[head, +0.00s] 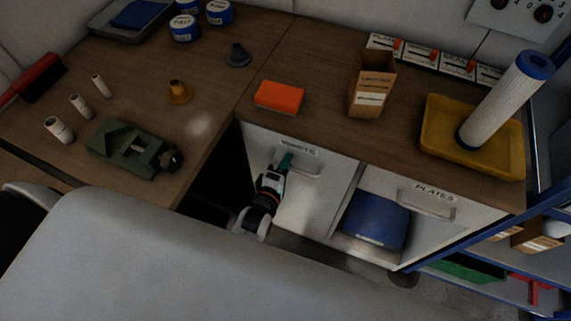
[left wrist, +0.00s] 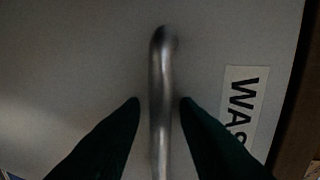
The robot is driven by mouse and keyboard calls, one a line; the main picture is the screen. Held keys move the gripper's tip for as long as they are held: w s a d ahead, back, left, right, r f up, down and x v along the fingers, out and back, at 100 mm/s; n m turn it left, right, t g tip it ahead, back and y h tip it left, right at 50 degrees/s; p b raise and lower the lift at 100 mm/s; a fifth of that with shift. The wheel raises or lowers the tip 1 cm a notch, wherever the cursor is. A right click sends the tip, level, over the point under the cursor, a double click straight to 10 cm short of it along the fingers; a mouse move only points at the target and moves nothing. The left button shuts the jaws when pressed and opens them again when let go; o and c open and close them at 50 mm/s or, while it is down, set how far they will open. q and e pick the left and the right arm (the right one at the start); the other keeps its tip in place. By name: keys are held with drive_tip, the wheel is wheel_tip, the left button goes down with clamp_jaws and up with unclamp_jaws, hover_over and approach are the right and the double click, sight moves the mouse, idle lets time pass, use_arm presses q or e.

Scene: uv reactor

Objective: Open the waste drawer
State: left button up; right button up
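The waste drawer (head: 315,200) is a pale front under the worktop, with a label and a bar handle (head: 308,172) near its top. The drawer looks shut in the head view. My left gripper (head: 286,161) is at the left end of this handle. In the left wrist view the metal handle (left wrist: 161,85) runs between my two dark fingers, with a small gap on each side, so the gripper is open around it. The waste label (left wrist: 240,105) shows to the right, partly cut by a finger. My right gripper is not in view.
A plates drawer front (head: 432,215) with its own handle is to the right, beside a blue bin (head: 375,221). A dark opening (head: 217,187) lies to the left. An orange sponge (head: 279,97), a cardboard box (head: 371,85) and a yellow tray (head: 437,146) stand on the worktop above.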

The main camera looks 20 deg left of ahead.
use_arm(q)
clamp_jaws()
drive_tip(key=shift+s, duration=0.1)
